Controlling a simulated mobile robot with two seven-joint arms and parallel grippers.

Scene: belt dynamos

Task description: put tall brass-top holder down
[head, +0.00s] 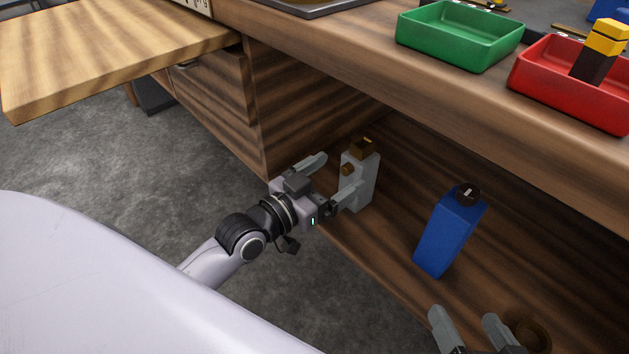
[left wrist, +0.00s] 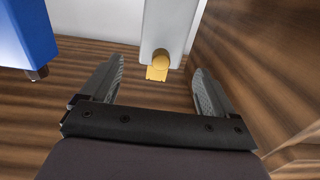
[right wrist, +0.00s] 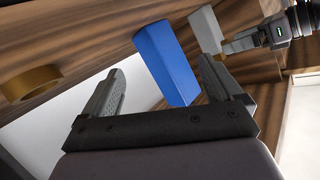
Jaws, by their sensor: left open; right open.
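The tall brass-top holder (head: 360,186) is a pale grey upright block with a brass cap and a small brass knob. It stands on the wooden shelf inside the bench's lower bay. My left gripper (head: 338,178) is open beside it, and one finger overlaps the holder in the head view. In the left wrist view the holder (left wrist: 172,22) appears beyond and between the spread fingertips (left wrist: 160,68), with a gap on both sides. My right gripper (head: 464,316) is open and empty at the lower right. The holder also shows in the right wrist view (right wrist: 207,30).
A blue block with a dark cap (head: 448,234) stands on the shelf right of the holder. A brown ring-like piece (head: 526,326) is near my right gripper. The bench top above carries a green tray (head: 456,50) and a red tray (head: 555,98). Shelf between holder and blue block is clear.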

